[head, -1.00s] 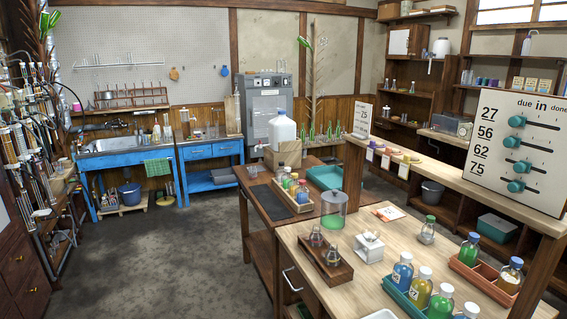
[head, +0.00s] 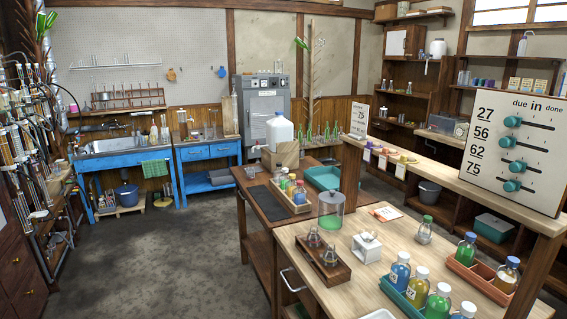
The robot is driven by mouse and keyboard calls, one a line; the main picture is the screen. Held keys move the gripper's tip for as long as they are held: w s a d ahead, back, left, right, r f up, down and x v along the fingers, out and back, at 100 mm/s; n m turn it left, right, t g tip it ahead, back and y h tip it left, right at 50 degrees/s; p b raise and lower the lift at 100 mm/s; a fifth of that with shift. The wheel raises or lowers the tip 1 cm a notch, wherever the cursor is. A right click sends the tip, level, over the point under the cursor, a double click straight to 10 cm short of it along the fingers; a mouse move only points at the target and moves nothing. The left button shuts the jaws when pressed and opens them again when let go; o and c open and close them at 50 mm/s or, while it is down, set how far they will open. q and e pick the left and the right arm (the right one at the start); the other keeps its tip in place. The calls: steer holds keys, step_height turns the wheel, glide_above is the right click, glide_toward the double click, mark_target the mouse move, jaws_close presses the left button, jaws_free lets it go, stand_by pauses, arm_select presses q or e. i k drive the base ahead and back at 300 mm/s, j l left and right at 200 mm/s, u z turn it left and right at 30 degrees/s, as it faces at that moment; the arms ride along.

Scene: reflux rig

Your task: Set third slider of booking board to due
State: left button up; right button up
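The booking board (head: 492,155) is a white slanted panel at the right of the head view, standing on the raised wooden shelf. Its column headings read due, in and done from left to right, and its rows read 27, 56, 62 and 75. Each row has a teal knob on a dark horizontal track. The third slider (head: 517,167), in row 62, sits toward the left part of its track, a little right of the knob above it. Its exact stop is hard to tell. The first knob (head: 513,121) is near the due end. Neither of my grippers is in view.
Below the board, the wooden bench (head: 345,275) holds a red-brown tray (head: 476,282) with bottles, a teal tray (head: 398,297) with bottles and a glass jar (head: 331,208). A smaller white board (head: 359,121) stands farther back. The grey floor (head: 160,255) at left is open.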

mark_target(515, 168)
steer(key=z, duration=1.25)
